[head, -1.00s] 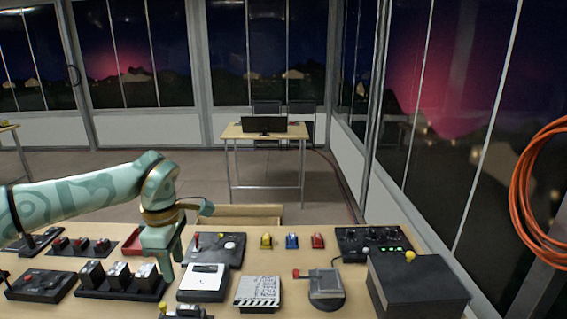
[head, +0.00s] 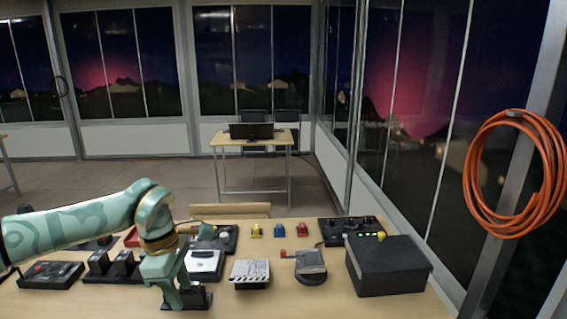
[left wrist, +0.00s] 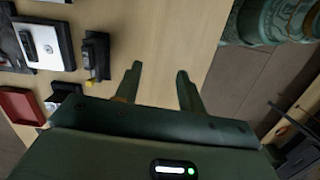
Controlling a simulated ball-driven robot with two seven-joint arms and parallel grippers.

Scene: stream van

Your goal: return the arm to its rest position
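My left arm in green patterned covering comes in from the left in the head view. My left gripper (head: 179,299) points down over the near part of the wooden table (head: 255,304), in front of a white-topped box (head: 206,264). In the left wrist view the two fingers (left wrist: 159,70) stand apart with nothing between them, so it is open and empty. A small black device (head: 200,297) is partly hidden behind the fingers. My right gripper is not in view.
Black switch blocks (head: 115,266) stand left of the gripper. A striped pad (head: 249,273), a round-based device (head: 311,266) and a large black box (head: 388,266) stand to the right. Small yellow, blue and red pieces lie farther back. The table's near middle is bare.

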